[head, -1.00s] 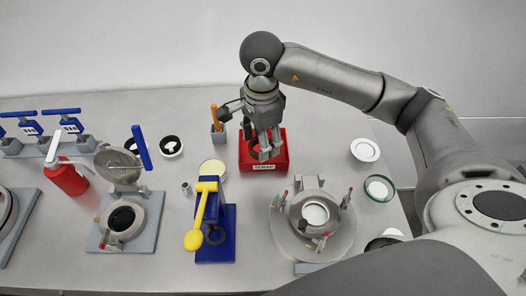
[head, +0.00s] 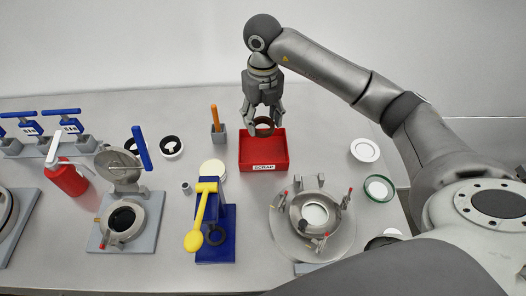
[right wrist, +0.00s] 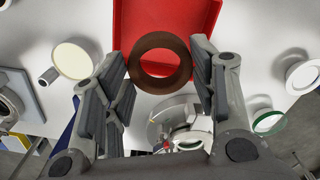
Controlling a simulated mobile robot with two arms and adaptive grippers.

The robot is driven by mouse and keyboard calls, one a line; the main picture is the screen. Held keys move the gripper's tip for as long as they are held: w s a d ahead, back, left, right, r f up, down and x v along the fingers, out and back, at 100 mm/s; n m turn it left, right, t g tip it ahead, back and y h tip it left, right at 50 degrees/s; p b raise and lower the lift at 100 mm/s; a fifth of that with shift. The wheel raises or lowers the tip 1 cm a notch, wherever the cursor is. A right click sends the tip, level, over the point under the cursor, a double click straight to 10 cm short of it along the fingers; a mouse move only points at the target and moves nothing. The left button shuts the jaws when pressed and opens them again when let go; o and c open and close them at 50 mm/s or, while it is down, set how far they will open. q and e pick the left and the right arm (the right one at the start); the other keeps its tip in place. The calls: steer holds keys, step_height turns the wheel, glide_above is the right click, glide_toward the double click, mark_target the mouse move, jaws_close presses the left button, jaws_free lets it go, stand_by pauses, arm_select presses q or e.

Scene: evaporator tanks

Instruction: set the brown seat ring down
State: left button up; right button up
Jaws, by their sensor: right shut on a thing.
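The brown seat ring (head: 264,133) is between the fingers of my right gripper (head: 262,115), which is shut on it. The ring is over the back part of the red bin (head: 264,167), which has a SCRAP label on its front. In the right wrist view the ring (right wrist: 160,86) is seen face-on between the fingertips of my right gripper (right wrist: 162,70), with the red bin (right wrist: 190,15) behind it. The gap between ring and bin floor is hard to judge. My left gripper is not in view.
A grey cup with an orange-handled tool (head: 217,130) stands left of the bin. A blue fixture with a yellow lever (head: 207,215) and a round clamp fixture (head: 314,218) stand in front. A white ring (head: 365,150) and a green-rimmed disc (head: 378,188) lie right.

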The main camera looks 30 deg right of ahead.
steer(key=shift+w+d+m, duration=0.1)
steer(key=shift+m, duration=0.3)
steer(key=shift+f, duration=0.25)
steer(key=p, duration=0.3)
glide_above(263, 152)
step_height(263, 152, down, 9)
steer(key=shift+r, duration=0.1)
steer(key=shift+f, duration=0.35)
steer(key=shift+f, duration=0.1)
steer(key=shift+f, duration=0.2)
steer(key=o, duration=1)
steer(key=shift+r, duration=0.1)
steer(key=shift+o, duration=0.2)
